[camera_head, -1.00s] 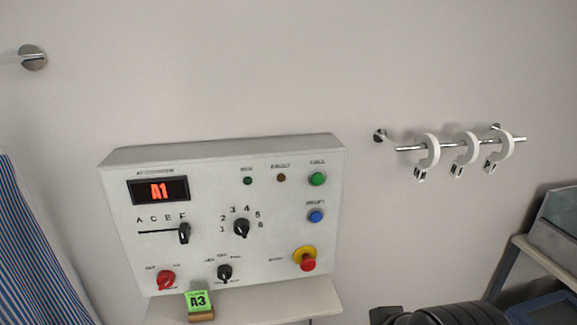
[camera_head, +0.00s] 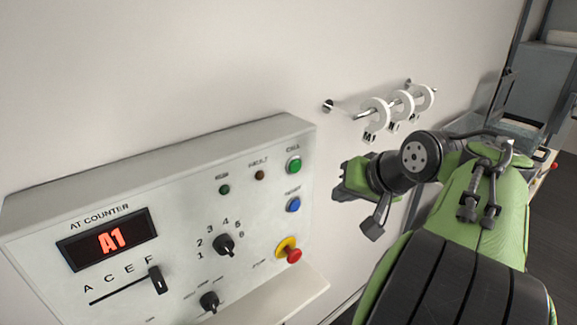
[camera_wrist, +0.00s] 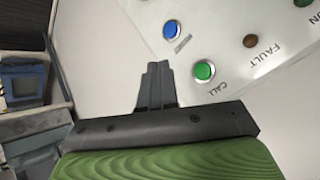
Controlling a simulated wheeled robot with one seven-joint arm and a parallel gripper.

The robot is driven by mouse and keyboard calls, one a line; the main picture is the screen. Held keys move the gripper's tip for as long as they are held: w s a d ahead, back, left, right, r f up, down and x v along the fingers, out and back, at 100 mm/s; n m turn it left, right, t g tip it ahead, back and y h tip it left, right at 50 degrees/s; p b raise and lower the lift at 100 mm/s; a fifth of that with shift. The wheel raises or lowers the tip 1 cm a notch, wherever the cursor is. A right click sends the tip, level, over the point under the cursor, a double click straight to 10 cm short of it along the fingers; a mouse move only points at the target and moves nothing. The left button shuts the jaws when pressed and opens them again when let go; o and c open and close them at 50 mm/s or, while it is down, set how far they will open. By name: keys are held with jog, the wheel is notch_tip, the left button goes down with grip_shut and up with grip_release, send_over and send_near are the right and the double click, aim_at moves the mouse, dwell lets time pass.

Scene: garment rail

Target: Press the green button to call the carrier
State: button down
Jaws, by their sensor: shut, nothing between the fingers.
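The green CALL button (camera_head: 294,165) is at the upper right of the grey control panel (camera_head: 100,195), above the blue button (camera_head: 293,204). In the wrist view the green button (camera_wrist: 203,71) lies just right of my fingertips, and the blue button (camera_wrist: 172,30) lies beyond them. My gripper (camera_wrist: 158,70) is shut and empty, with its two dark fingers together. In the head view my arm reaches in from the right, and the gripper end is a little right of the panel. No contact with the button shows. The panel's display (camera_head: 107,239) reads A1.
A yellow and red stop button (camera_head: 290,252) sits below the blue button. A narrow shelf (camera_head: 290,300) juts out under the panel. Grey equipment (camera_head: 530,85) stands at the far right.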

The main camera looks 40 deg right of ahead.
aim_at(295, 166)
jog(key=w, duration=0.9)
jog(key=shift+a, duration=0.35)
jog(key=shift+w, duration=0.15)
dwell(1.4)
jog(key=shift+w, duration=0.4)
